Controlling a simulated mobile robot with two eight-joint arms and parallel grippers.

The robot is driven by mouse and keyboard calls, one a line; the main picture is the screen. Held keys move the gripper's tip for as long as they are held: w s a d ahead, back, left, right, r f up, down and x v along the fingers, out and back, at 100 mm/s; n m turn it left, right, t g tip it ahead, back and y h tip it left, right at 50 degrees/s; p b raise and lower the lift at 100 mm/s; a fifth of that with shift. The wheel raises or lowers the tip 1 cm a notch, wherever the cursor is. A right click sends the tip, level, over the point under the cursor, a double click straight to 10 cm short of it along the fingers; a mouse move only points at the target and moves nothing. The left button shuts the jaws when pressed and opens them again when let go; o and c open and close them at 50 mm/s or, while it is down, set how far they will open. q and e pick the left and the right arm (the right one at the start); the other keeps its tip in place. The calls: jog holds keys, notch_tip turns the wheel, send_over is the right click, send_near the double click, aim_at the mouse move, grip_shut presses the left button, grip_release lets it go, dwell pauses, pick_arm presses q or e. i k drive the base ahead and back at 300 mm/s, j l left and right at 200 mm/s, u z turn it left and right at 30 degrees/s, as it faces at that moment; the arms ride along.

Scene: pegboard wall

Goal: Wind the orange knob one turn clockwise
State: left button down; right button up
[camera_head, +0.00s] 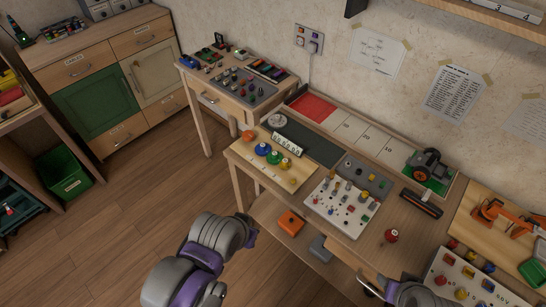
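The orange knob (248,135) is a small round knob at the far left end of a light wooden board (293,183) on the workbench. Any mark showing the orange knob's angle is too small to tell. Nothing touches the knob. Grey and purple links of my arms show at the bottom of the head view, well apart from the board. Neither gripper's fingers are in view.
A white panel (328,208) with many small parts sits right of the knob board. A red knob-like item (391,236) stands near the bench's front edge. An orange box (290,222) lies on the lower shelf. The floor (130,215) left of the bench is clear.

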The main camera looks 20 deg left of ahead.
aim_at(248, 135)
jog(key=i+j+z, duration=0.15)
jog(key=j, duration=0.15)
jog(key=i+j+z, duration=0.1)
jog(key=j, duration=0.2)
jog(key=i+j+z, duration=0.15)
jog(key=j, duration=0.2)
jog(key=j+z, duration=0.1)
jog(key=j, duration=0.25)
jog(key=i, duration=0.05)
